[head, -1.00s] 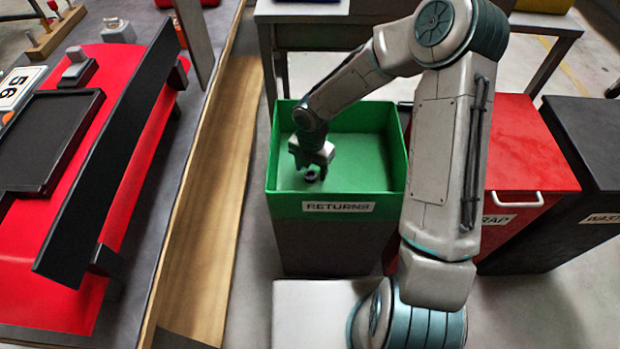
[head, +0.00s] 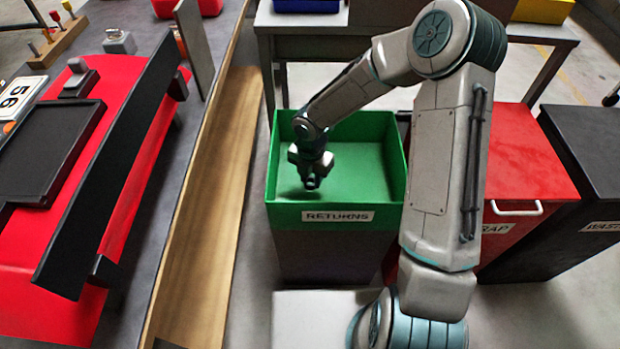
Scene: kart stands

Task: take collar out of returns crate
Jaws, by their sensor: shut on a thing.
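The returns crate (head: 338,216) is a green open box with a "RETURNS" label on its front, in the middle of the head view. My gripper (head: 311,182) is over the crate's left part, pointing down, and is shut on the collar (head: 311,184), a small dark ring-like piece at the fingertips. The collar is small and partly hidden by the fingers. The crate floor that shows around it looks bare. I cannot tell exactly how high the collar is above that floor.
A red scrap bin (head: 525,165) and a black waste bin (head: 590,150) stand to the right. A grey table stands behind the crate.

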